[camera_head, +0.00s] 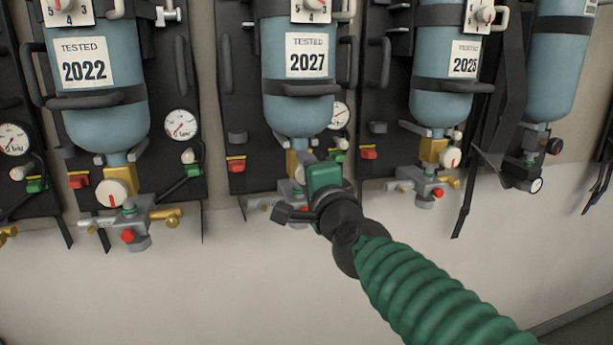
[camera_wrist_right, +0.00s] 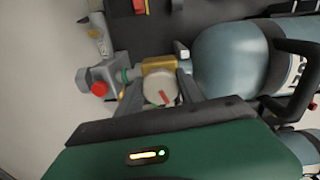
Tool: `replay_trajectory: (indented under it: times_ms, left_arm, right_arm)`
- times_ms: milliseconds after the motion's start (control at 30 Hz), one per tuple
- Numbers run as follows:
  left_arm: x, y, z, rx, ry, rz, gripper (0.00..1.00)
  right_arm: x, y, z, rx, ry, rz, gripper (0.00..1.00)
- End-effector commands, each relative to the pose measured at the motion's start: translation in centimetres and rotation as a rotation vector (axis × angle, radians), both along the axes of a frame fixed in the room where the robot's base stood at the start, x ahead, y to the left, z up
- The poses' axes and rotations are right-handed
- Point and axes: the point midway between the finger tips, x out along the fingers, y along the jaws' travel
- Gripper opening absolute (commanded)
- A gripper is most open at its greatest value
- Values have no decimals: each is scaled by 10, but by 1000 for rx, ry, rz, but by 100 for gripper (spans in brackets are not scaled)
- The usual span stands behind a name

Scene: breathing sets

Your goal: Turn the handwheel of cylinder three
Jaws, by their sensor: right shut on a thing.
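A blue cylinder (camera_head: 298,100) labelled TESTED 2027 hangs upright in the middle of the head view, with a brass valve block (camera_head: 297,163) below it. My right gripper (camera_head: 298,188) reaches up to that valve and hides its handwheel in the head view. In the right wrist view, the white round handwheel (camera_wrist_right: 158,90) with a red mark lies between the two fingers of my right gripper (camera_wrist_right: 160,86), which is shut on it. The blue cylinder (camera_wrist_right: 228,60) and brass block (camera_wrist_right: 158,64) are beside it there. My left gripper is not in view.
Similar cylinders labelled 2022 (camera_head: 103,85) and 2025 (camera_head: 440,65) hang on either side, with their own handwheels (camera_head: 116,193) and gauges. Another cylinder (camera_head: 553,65) is at the far right. Black backplates and hoses surround them. The pale wall below is bare.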

Motion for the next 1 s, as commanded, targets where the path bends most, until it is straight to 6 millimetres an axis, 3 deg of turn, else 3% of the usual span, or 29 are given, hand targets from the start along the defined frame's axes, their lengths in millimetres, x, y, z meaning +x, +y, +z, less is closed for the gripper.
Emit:
replay_trajectory:
  times_ms: [33, 1000]
  left_arm:
    - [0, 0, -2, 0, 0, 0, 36]
    - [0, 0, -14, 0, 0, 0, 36]
  right_arm:
    - [1, 3, -9, 38, 26, 7, 3]
    - [1, 2, -7, 928, 267, 7, 3]
